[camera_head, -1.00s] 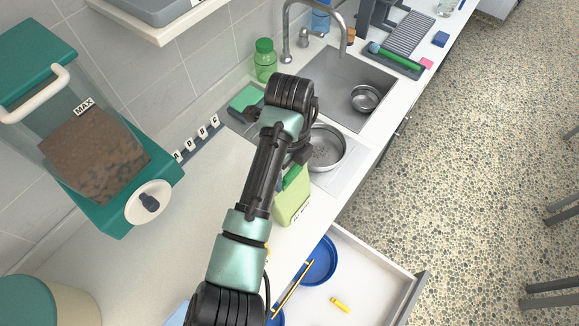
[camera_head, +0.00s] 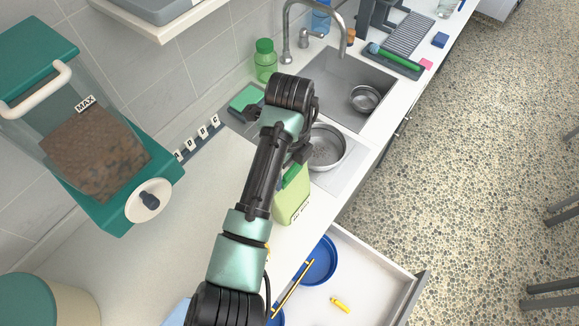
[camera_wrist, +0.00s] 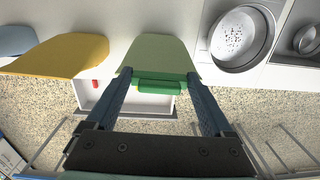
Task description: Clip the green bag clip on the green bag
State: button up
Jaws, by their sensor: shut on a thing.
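The light green bag (camera_head: 291,203) stands on the counter near its front edge, partly behind my arm. It also shows in the wrist view (camera_wrist: 158,52). The darker green bag clip (camera_wrist: 158,86) lies across the bag's edge in the wrist view, between my fingertips. In the head view the clip (camera_head: 293,177) is at the bag's top, partly covered by my arm. My gripper (camera_wrist: 159,78) is shut on the clip, a finger at each end. Whether the clip's jaws are around the bag or only against it, I cannot tell.
A yellow bag (camera_wrist: 62,55) and a blue bag (camera_wrist: 15,40) are to the left in the wrist view. A steel bowl (camera_head: 326,147) stands beyond the green bag, before the sink (camera_head: 340,85). An open drawer (camera_head: 375,285) juts out below the counter.

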aim_at(291, 176)
jog(key=shift+s+d+f+b, duration=0.1)
jog(key=shift+s+f+b, duration=0.2)
jog(key=shift+f, duration=0.4)
jog(key=shift+s+d+f+b, duration=0.15)
jog(key=shift+s+f, duration=0.15)
jog(key=shift+f, duration=0.4)
jog(key=o, duration=1)
jog(key=shift+a, duration=0.1)
jog(key=shift+o, duration=0.2)
jog(key=r+p, duration=0.1)
jog(key=w+r+p, duration=0.1)
jog(key=r+p, duration=0.1)
jog(key=shift+a+g+p, duration=0.15)
jog(key=shift+g+p, duration=0.15)
jog(key=shift+w+r+p, duration=0.1)
jog(key=shift+r+p, duration=0.65)
jog(key=shift+r, duration=0.35)
